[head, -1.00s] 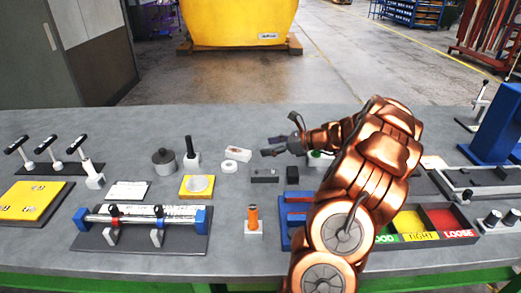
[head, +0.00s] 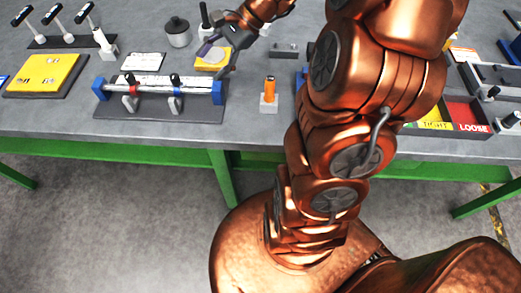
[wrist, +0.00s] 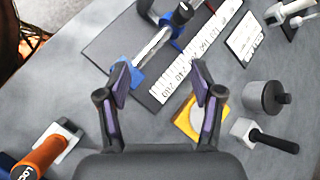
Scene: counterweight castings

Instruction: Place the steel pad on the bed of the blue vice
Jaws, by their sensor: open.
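A round grey disc, which looks like the steel pad, lies on a square yellow plate (head: 208,68). In the wrist view the yellow plate (wrist: 184,122) shows near the right finger, which partly covers the disc. My gripper (head: 217,60) is open and empty above the plate, pointing down; in the wrist view its fingers (wrist: 161,75) are spread wide, with bare bench and part of a fixture between them. Only a sliver of the blue vice (head: 303,77) shows; my arm hides the rest, its bed included.
A blue-ended bar fixture (head: 160,100) lies just in front of the gripper. An orange-handled tool (head: 270,90) stands to its right. A dark cylindrical weight (head: 178,35) and a black-handled tool (wrist: 268,138) are close by. A yellow slab (head: 42,73) lies far left.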

